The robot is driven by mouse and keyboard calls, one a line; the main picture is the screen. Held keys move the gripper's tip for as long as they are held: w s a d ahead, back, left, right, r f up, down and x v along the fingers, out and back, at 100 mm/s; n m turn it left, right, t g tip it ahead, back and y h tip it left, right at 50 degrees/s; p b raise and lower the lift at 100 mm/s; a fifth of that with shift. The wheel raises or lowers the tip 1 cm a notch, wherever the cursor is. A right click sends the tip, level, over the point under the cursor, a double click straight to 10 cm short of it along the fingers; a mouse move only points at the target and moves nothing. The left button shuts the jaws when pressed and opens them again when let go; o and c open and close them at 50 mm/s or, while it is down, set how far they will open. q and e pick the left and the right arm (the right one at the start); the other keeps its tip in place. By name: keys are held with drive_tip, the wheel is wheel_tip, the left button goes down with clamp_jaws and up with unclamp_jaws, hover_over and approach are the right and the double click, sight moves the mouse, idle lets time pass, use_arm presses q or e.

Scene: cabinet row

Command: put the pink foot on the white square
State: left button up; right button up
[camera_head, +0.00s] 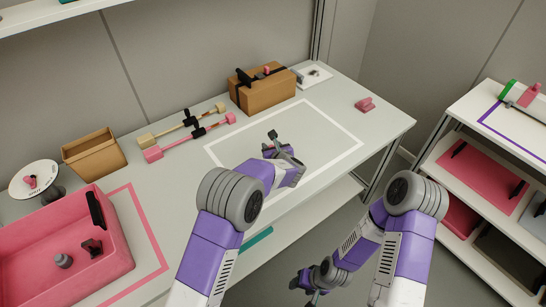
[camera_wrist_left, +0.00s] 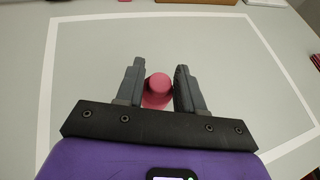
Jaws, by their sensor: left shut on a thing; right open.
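A pink piece with a rounded top, which I take for the pink foot (camera_wrist_left: 157,92), sits between the fingers of my left gripper (camera_wrist_left: 158,72) in the left wrist view. That gripper (camera_head: 280,146) is shut on it, inside the outline of the white square (camera_head: 349,129). The white square (camera_wrist_left: 50,85) surrounds the gripper in the left wrist view. I cannot tell whether the piece touches the table. In the head view the gripper hides most of it. My right gripper (camera_head: 312,292) is open, low in front of the table.
A pink block (camera_head: 365,104) lies right of the square. A brown box (camera_head: 265,92) and a small white plate (camera_head: 318,76) stand behind. Barbell-like bars (camera_head: 190,140), an open tan box (camera_head: 94,157) and a pink bin (camera_head: 60,225) are left. Shelves (camera_head: 480,180) stand at right.

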use_arm(q)
wheel_tip(320, 180, down, 5)
drive_tip(key=shift+r+b, duration=0.15)
drive_tip(key=shift+b, duration=0.55)
drive_tip(key=shift+r, duration=0.1)
drive_tip(key=o, duration=1.1)
drive_tip(key=shift+f, duration=0.2)
drive_tip(key=shift+c, duration=0.2)
